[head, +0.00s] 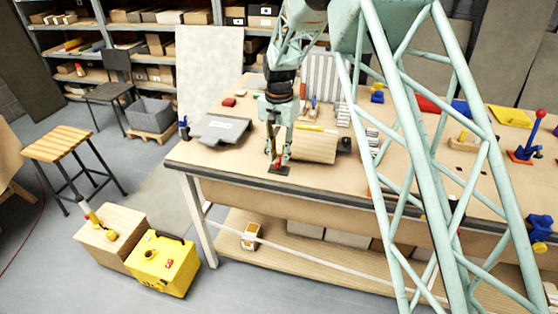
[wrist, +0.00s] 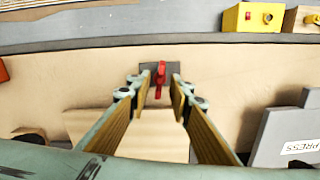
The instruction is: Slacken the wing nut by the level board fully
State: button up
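A red wing nut (wrist: 160,74) stands on a small dark plate (wrist: 147,70) near the bench's front edge in the wrist view. The dark plate also shows in the head view (head: 279,171), below my gripper (head: 279,157). In the wrist view my gripper (wrist: 159,84) is open, one finger either side of the wing nut, with a visible gap on both sides. A pale wooden board (wrist: 155,146), perhaps the level board, lies just behind the plate; it shows in the head view (head: 313,147) right of my gripper. The nut's thread is not visible.
A grey plate marked PRESS (wrist: 285,137) lies on the bench near my gripper, left of it in the head view (head: 220,129). A red-handled blue clamp (head: 525,150) stands far right. A yellow box (head: 163,264) sits on the floor. The bench front strip is mostly clear.

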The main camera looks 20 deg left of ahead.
jog(key=shift+f, duration=1)
grip_shut()
